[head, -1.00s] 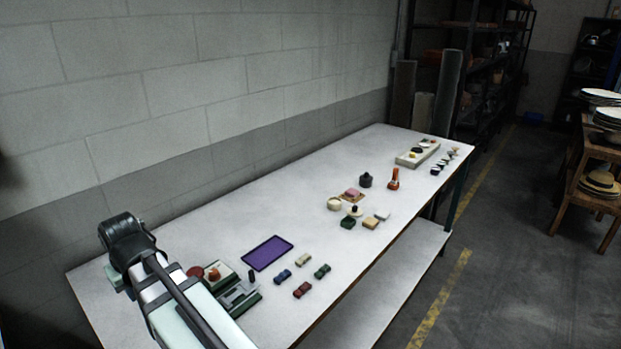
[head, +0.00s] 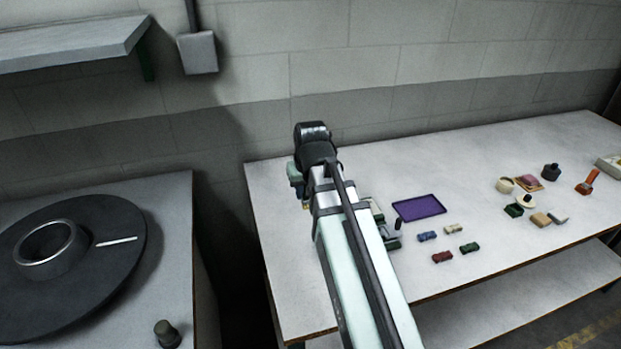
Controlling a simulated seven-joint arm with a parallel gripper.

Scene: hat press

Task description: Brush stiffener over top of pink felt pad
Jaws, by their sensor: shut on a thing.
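The pink felt pad (head: 527,179) lies on a small tan board (head: 539,187) toward the right of the table in the head view. A cream round pot (head: 505,185) stands just left of it; its contents are too small to make out. An upright-handled orange tool (head: 588,182) stands to the right of the pad; I cannot tell whether it is a brush. My arm reaches over the table's left end, well away from the pad. My gripper's fingers are hidden behind the arm, so what they hold does not show.
A purple tray (head: 419,208) lies right of my arm. Several small coloured blocks (head: 442,256) sit in front of it. A dark lidded pot (head: 551,171) stands behind the pad. A separate bench with a black disc (head: 120,225) is at left, across a gap.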

